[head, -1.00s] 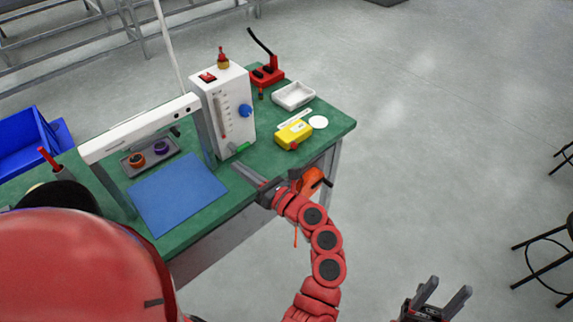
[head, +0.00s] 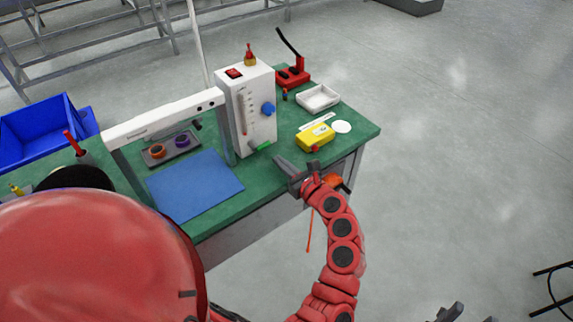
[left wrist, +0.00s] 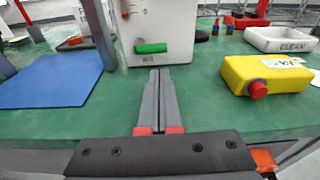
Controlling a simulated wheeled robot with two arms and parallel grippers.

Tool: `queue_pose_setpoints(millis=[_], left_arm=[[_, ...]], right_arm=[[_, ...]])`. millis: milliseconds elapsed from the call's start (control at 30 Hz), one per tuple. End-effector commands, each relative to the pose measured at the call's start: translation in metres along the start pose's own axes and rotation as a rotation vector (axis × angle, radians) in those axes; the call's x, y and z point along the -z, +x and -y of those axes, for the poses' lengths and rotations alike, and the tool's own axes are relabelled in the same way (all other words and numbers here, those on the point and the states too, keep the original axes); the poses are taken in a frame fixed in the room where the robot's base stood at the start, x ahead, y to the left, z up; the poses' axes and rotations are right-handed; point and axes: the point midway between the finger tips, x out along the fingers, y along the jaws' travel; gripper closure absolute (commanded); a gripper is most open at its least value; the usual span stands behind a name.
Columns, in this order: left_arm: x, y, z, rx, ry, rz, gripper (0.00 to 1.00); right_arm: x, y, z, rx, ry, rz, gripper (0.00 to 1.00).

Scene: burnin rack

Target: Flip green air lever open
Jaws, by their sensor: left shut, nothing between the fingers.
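The green air lever (head: 262,146) sticks out low on the front of the white box (head: 251,110), lying roughly sideways. In the left wrist view the lever (left wrist: 151,47) is just beyond the fingertips, slightly left of centre, with a small gap visible. My left gripper (head: 279,160) is shut and empty, just right of and in front of the lever over the table edge; its closed fingers (left wrist: 157,74) point at the box. My right gripper (head: 470,314) shows only its fingertips, spread apart, at the bottom edge, far from the table.
A yellow block with a red knob (head: 314,137) lies right of the lever. A white tray (head: 318,98) and a red lever stand (head: 292,76) are behind it. A white frame (head: 165,118) stands over a blue mat (head: 194,186) on the left.

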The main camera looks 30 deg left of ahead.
Motion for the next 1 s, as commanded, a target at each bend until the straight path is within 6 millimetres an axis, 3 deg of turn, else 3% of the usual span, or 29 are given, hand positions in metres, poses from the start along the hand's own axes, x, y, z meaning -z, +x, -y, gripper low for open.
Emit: queue_pose_setpoints(millis=[133,333,800,1000], left_arm=[[-0.003,0.028,-0.002,-0.005,0.000,0.002,1.00],[-0.002,0.049,-0.001,-0.003,0.000,0.001,1.00],[0.000,0.054,0.000,-0.001,-0.002,0.000,1.00],[0.004,0.056,0.007,0.004,-0.031,0.000,1.00]], right_arm=[[0.001,0.007,0.000,0.000,0.000,0.000,0.50],[0.002,0.011,-0.001,0.000,0.000,0.000,0.50],[0.002,0.010,-0.001,0.000,0.000,0.000,0.50],[-0.001,-0.008,0.000,0.000,0.000,0.000,0.50]])
